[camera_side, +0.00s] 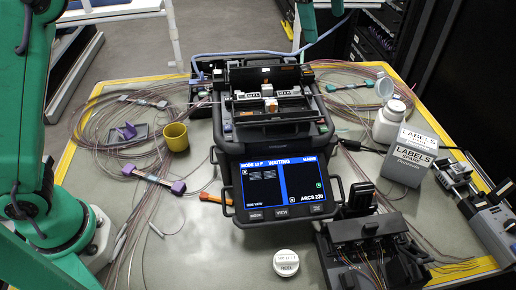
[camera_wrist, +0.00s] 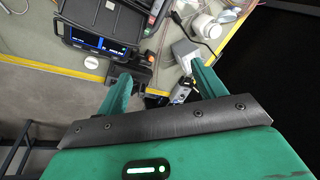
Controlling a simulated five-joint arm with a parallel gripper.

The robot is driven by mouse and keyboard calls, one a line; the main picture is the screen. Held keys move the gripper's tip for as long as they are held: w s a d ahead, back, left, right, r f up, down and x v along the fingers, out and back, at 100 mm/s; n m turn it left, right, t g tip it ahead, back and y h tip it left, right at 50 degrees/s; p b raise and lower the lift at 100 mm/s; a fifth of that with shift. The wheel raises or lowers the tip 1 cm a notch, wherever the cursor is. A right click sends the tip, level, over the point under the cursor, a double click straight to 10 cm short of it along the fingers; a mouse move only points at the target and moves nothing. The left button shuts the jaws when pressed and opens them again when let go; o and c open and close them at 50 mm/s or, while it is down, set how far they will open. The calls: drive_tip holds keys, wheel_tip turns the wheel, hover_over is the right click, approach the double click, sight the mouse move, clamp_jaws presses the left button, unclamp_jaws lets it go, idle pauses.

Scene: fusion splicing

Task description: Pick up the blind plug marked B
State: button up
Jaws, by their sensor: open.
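I cannot make out a letter B on any part, so I cannot tell which thing is the blind plug. In the side view, a small purple piece (camera_side: 126,131) sits at a grey tray (camera_side: 138,138) on the left. Purple-ended connectors (camera_side: 178,187) lie on cables below it. A round white lettered cap (camera_side: 286,263) lies at the front middle. My gripper (camera_wrist: 160,72) shows in the wrist view as two green fingers spread apart, open with nothing between them, toward the table's edge. Its fingertips are not clearly seen in the side view.
The splicer (camera_side: 268,135) with its lit screen (camera_side: 280,188) fills the middle. A yellow cup (camera_side: 175,137) stands left of it. A white bottle (camera_side: 388,122) and a label box (camera_side: 408,160) stand right. A black device (camera_side: 365,235) is at front right. Loose fibre coils spread both sides.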

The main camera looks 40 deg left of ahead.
drive_tip(key=d+f+m+g, duration=0.1)
drive_tip(key=d+f+m, duration=0.3)
drive_tip(key=d, duration=0.3)
drive_tip(key=d+f+m, duration=0.3)
drive_tip(key=d+f, duration=0.1)
drive_tip(key=d, duration=0.3)
drive_tip(key=m, duration=0.1)
hover_over(368, 192)
drive_tip(key=s+a, duration=0.1)
drive_tip(key=s+a+f+x, duration=0.1)
drive_tip(key=s+x, duration=0.1)
drive_tip(key=x, duration=0.9)
drive_tip(key=s+a+x, duration=0.2)
drive_tip(key=x, duration=0.8)
drive_tip(key=shift+x, duration=1.65)
drive_tip(key=shift+f, duration=0.1)
drive_tip(key=shift+x, duration=2.5)
drive_tip(key=c, duration=1.2)
